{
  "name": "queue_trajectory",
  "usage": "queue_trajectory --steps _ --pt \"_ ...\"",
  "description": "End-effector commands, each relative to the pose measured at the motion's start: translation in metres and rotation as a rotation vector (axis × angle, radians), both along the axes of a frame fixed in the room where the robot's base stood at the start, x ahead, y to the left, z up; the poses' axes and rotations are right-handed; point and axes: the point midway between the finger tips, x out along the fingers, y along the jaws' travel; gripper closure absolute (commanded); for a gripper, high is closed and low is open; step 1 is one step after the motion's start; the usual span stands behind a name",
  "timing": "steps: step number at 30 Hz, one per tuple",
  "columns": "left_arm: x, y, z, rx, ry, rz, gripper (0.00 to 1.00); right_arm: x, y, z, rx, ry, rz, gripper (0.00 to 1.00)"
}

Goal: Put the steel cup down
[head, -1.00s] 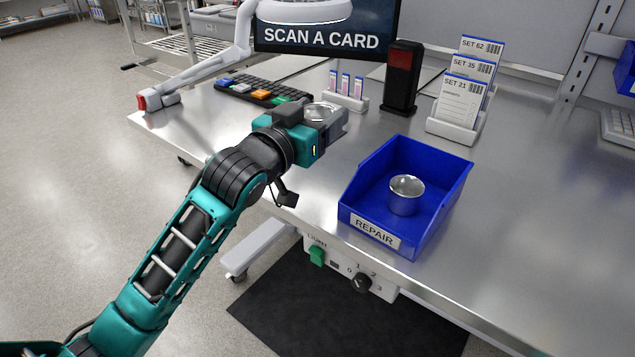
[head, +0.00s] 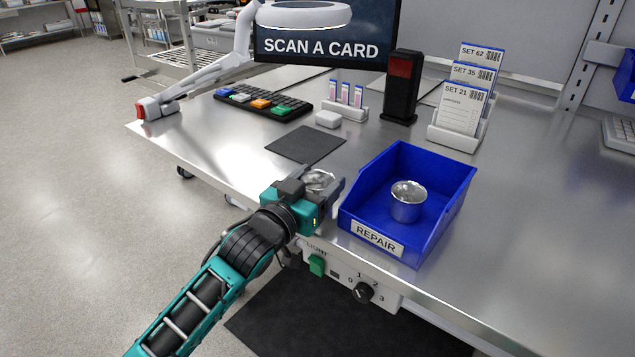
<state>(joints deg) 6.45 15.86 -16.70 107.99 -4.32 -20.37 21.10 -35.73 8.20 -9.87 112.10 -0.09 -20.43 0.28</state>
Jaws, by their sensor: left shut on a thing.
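My left gripper (head: 322,187) is shut on a steel cup (head: 319,179). It holds the cup at the front edge of the steel table, just left of the blue REPAIR bin. The jaws hide most of the cup's side, and I cannot tell whether the cup touches the table. A second steel cup (head: 407,203) stands upright inside the blue REPAIR bin (head: 443,222). My right gripper is not in view.
A dark mat (head: 306,144) lies on the steel table (head: 540,220) behind my gripper. A white block (head: 328,119), a keyboard (head: 262,101), a black and red scanner (head: 402,88) and a card holder (head: 458,134) stand further back. The table right of the bin is clear.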

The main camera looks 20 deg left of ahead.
Motion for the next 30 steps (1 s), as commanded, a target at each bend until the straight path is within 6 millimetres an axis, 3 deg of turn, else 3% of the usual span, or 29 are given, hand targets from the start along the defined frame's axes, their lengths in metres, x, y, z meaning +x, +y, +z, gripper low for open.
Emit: queue_trajectory --steps 5,6,13,23,30 --pt "0.000 0.000 -0.003 -0.001 0.000 0.000 0.65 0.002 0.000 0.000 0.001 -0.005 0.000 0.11" --pt "0.000 0.000 -0.003 0.000 0.000 0.000 0.32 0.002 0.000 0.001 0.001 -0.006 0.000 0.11" --pt "0.000 0.000 -0.003 0.000 0.000 0.000 0.10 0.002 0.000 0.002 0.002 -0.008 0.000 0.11" --pt "-0.001 0.000 0.002 0.001 -0.001 0.000 0.09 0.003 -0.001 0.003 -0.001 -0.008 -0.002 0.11" --pt "-0.034 0.008 0.000 0.001 0.003 0.000 0.09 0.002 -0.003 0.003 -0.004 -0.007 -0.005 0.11"
